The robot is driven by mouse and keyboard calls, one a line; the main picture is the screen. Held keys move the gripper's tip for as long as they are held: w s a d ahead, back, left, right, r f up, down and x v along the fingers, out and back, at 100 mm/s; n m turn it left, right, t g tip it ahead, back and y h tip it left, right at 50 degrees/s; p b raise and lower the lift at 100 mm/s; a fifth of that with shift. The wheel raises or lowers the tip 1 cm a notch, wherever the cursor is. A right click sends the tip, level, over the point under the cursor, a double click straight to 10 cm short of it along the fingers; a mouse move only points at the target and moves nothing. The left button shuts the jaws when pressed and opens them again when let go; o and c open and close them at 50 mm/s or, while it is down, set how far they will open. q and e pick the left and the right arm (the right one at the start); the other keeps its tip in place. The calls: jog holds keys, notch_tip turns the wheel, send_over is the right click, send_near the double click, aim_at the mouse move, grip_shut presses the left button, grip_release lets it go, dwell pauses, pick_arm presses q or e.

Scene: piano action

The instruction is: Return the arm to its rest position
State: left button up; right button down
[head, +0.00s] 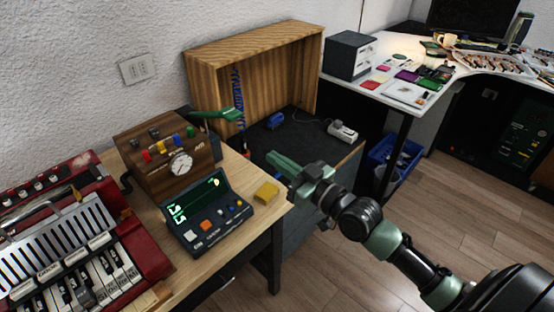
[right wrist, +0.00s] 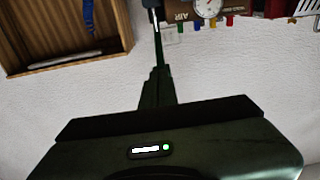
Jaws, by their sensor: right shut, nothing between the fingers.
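My right arm comes in from the lower right in the head view. Its green gripper (head: 276,160) is shut and empty, held up in front of the dark bench top and beyond the wooden table's right corner. In the right wrist view the closed fingers (right wrist: 157,30) show as one thin dark shape against the white wall, with nothing between them. My left gripper is not in view.
A wooden table holds a red accordion (head: 75,240), a brown box with a gauge (head: 155,165), a dark console (head: 205,212) and a yellow block (head: 267,191). An open wooden cabinet (head: 255,48) stands behind. A white desk (head: 440,85) and blue bin (head: 395,155) are right.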

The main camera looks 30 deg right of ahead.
jog(key=s+a+f+g+h, duration=0.1)
jog(key=s+a+f+g, duration=0.25)
jog(key=s+f, duration=0.35)
jog(key=s+a+f+g+h, duration=0.1)
jog(key=s+a+f+g, duration=0.3)
jog(key=f, duration=0.4)
jog(key=s+d+f+m+g+h, duration=0.1)
jog(key=s+d+f+g+h, duration=0.15)
jog(key=s, duration=0.55)
jog(key=s+d+f+m+g+h, duration=0.1)
jog(key=s+f+g+h, duration=0.15)
jog(key=s, duration=0.55)
notch_tip(320, 180, down, 26)
jog(key=s+g, duration=0.2)
jog(key=g, duration=0.1)
jog(key=s+d+f+p, duration=0.1)
jog(key=s+d+f, duration=0.1)
jog(key=s+f, duration=1.4)
jog(key=shift+s+d+g+y, duration=0.35)
jog(key=shift+s+g, duration=0.1)
jog(key=shift+s, duration=0.25)
